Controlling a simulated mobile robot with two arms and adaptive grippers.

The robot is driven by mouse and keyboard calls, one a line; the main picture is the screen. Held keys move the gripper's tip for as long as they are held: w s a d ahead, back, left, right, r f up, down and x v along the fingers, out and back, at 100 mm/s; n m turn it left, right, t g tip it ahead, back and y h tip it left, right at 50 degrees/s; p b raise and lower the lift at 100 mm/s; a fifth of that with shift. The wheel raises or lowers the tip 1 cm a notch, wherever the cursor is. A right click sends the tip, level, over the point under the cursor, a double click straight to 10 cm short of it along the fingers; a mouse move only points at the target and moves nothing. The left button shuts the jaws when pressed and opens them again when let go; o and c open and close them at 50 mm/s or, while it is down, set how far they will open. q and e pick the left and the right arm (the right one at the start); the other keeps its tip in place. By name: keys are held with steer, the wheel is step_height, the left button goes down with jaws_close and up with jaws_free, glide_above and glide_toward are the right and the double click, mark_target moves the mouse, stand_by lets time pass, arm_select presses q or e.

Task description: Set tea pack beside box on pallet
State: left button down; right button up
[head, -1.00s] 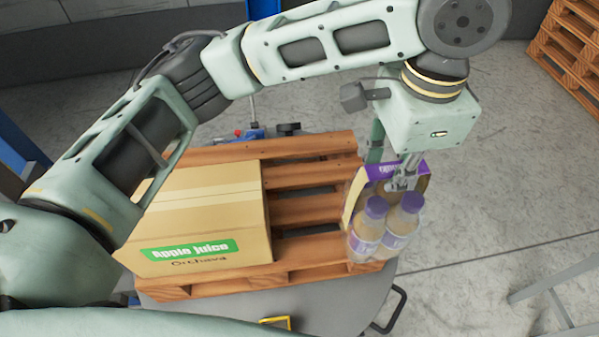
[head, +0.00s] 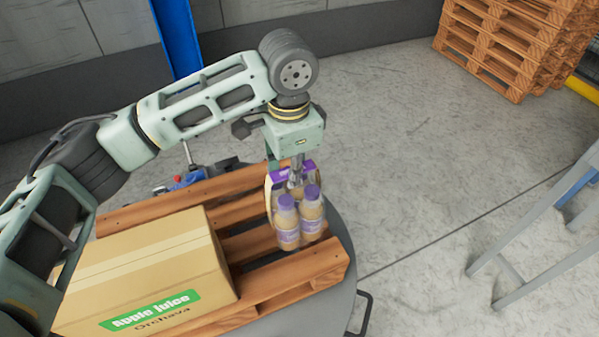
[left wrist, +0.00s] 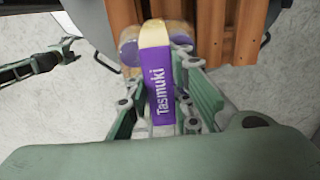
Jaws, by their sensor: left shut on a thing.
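The tea pack (head: 298,217) is a carrier of several bottles with purple caps and a purple top band. My left gripper (head: 297,178) is shut on its top.
The pallet stands on a round grey platform (head: 335,310) with a black handle (head: 362,314) at its edge. A grey metal frame (head: 530,235) is at the right. Stacked pallets (head: 505,45) stand at the back right. The floor between is clear.

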arm_select(q)
steer(key=shift+f+p, duration=0.75)
steer(key=shift+f, duration=1.2)
steer(key=c, duration=1.6)
jaws_free()
steer(key=shift+f, duration=0.15)
steer(key=shift+o, duration=0.2)
step_height(320, 180, up, 11)
steer(key=b, duration=0.3)
steer(key=shift+s+r, duration=0.1)
steer(key=shift+r, duration=0.5)
